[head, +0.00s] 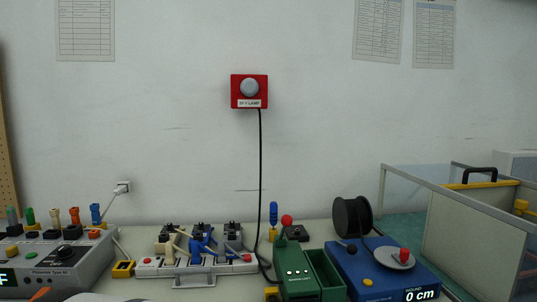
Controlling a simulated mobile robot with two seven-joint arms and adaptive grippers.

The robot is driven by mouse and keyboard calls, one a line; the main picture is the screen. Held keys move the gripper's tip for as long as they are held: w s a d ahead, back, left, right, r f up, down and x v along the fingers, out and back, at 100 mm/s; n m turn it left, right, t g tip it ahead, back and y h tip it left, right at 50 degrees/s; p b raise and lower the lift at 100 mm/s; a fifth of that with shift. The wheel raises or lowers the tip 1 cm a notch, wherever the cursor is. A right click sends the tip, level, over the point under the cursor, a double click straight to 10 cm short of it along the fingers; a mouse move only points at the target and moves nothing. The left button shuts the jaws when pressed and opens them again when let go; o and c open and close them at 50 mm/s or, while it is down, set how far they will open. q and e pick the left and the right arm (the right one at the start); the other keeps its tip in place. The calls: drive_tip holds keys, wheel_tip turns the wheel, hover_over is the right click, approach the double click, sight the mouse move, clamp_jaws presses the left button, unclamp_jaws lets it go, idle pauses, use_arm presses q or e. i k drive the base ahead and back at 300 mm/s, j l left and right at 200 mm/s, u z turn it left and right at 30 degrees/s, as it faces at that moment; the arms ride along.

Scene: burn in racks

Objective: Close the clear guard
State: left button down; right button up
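A clear guard (402,192) with see-through panels and a grey frame stands at the right edge of the head view. A black handle (480,171) on a yellow bar shows at its top. Its lower and right parts run out of the picture, and I cannot tell how far open it stands. Neither of my grippers is in view.
A grey supply unit (70,271), a white strip with clips (200,266), a green box (296,270) and a blue winder (370,270) with a black spool (352,217) line the bench. A red lamp box (249,103) hangs on the wall.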

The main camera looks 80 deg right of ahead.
sight(493, 182)
drive_tip(key=i+j+z, duration=0.1)
drive_tip(key=z, duration=2.55)
drive_tip(key=i+j, duration=0.05)
drive_tip(key=j, duration=0.05)
